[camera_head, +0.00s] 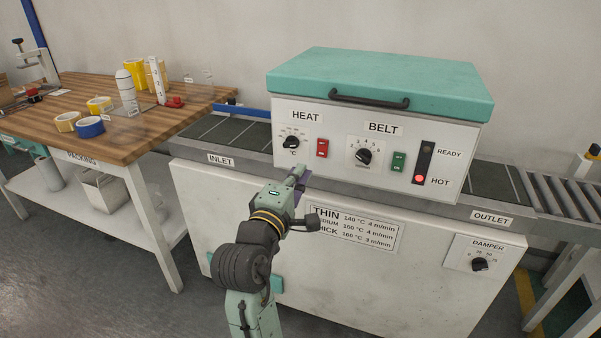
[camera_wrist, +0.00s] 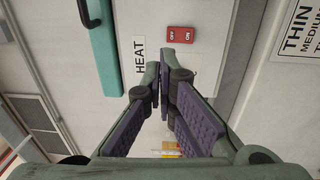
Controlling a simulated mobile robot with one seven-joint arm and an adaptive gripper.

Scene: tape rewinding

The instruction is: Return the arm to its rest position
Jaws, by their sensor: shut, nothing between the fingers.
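My gripper (camera_head: 299,175) is in front of the machine's control panel, below the HEAT knob (camera_head: 291,142) and the red switch (camera_head: 322,148). It also shows in the wrist view (camera_wrist: 164,78), where its two purple-padded fingers are together at the tips with nothing held. In that view the red switch (camera_wrist: 181,35) is just beyond the fingertips, beside the HEAT label (camera_wrist: 140,60). I cannot tell whether the fingertips touch the panel. My arm rises from the bottom of the head view, bent towards the machine.
The machine has a teal lid (camera_head: 380,80), a BELT knob (camera_head: 363,156), a green switch (camera_head: 398,161) and a lit red lamp by HOT (camera_head: 420,179). A wooden packing table (camera_head: 170,128) with tape rolls (camera_head: 90,127) stands left. A roller conveyor (camera_head: 565,194) is right.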

